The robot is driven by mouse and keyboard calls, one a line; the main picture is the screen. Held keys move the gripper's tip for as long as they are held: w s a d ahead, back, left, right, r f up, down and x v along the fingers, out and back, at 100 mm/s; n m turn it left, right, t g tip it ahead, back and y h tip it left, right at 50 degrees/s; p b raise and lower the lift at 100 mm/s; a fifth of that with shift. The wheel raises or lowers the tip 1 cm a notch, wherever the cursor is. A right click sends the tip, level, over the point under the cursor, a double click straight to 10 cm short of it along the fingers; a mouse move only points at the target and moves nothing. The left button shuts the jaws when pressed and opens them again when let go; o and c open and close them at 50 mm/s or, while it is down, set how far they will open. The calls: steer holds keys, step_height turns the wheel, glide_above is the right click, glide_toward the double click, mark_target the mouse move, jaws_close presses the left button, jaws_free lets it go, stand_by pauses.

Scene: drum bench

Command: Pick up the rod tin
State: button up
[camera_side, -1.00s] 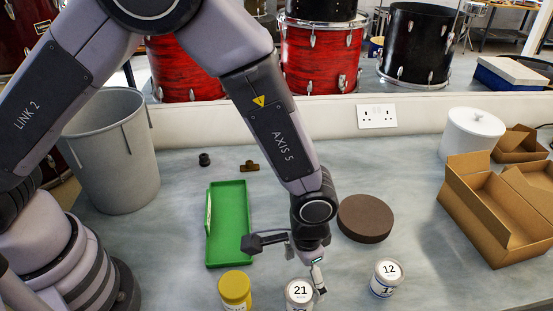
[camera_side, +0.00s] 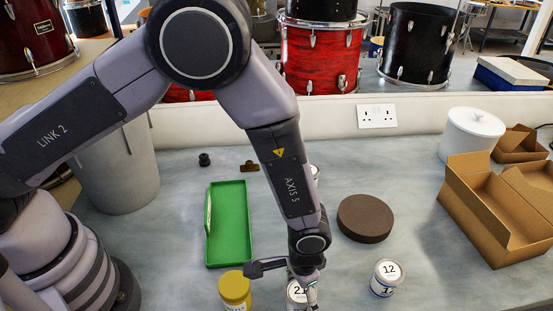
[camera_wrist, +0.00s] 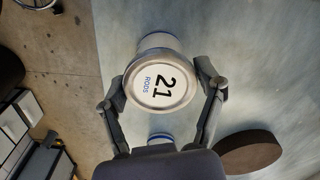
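The rod tin (camera_side: 296,291) is white with a round lid marked 21, and stands near the front of the bench, partly hidden by my gripper (camera_side: 305,289). In the wrist view, the rod tin (camera_wrist: 160,82) reads "21 RODS" and sits between the two fingers of my gripper (camera_wrist: 161,80). The fingers are spread, one on each side of the lid, and look open. Whether either finger touches the tin is hard to tell.
A yellow-lidded jar (camera_side: 235,289) stands close on the left and a tin marked 12 (camera_side: 387,275) on the right. A green tray (camera_side: 231,225), a brown disc (camera_side: 365,218) and another tin (camera_side: 316,173), partly behind my arm, lie farther back. Cardboard boxes (camera_side: 500,210) are at right.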

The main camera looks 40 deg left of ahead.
steer(key=c, duration=0.7)
steer(key=shift+o, duration=0.2)
steer(key=shift+r, duration=0.1)
